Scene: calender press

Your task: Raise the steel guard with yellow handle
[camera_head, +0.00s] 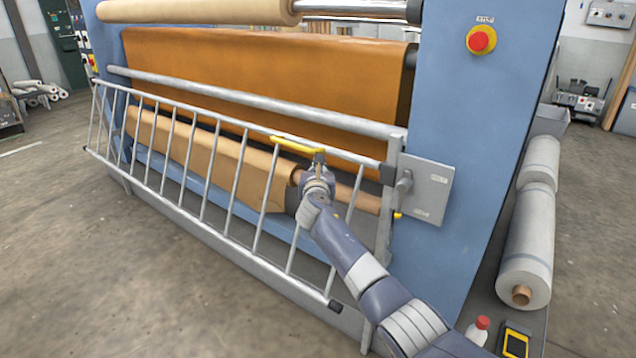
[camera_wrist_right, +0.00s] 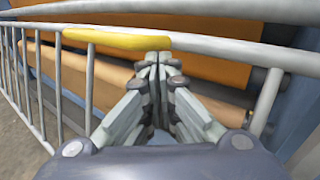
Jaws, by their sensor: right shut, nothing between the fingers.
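The steel guard (camera_head: 192,165) is a frame of grey bars across the front of the blue machine, in front of the brown roll. Its yellow handle (camera_head: 290,143) sits on the top rail toward the right; in the right wrist view the handle (camera_wrist_right: 118,39) runs from the left to the fingertips. My right gripper (camera_head: 319,160) is shut and empty. Its fingertips (camera_wrist_right: 157,60) are at the handle's right end, just below the rail; I cannot tell if they touch it. My left gripper is not in view.
A metal plate (camera_head: 427,187) with a knob stands at the guard's right end. A red emergency button (camera_head: 480,40) is on the blue side frame. Wrapped rolls (camera_head: 526,240), a red-capped bottle (camera_head: 477,330) and a yellow device (camera_head: 514,342) are at right.

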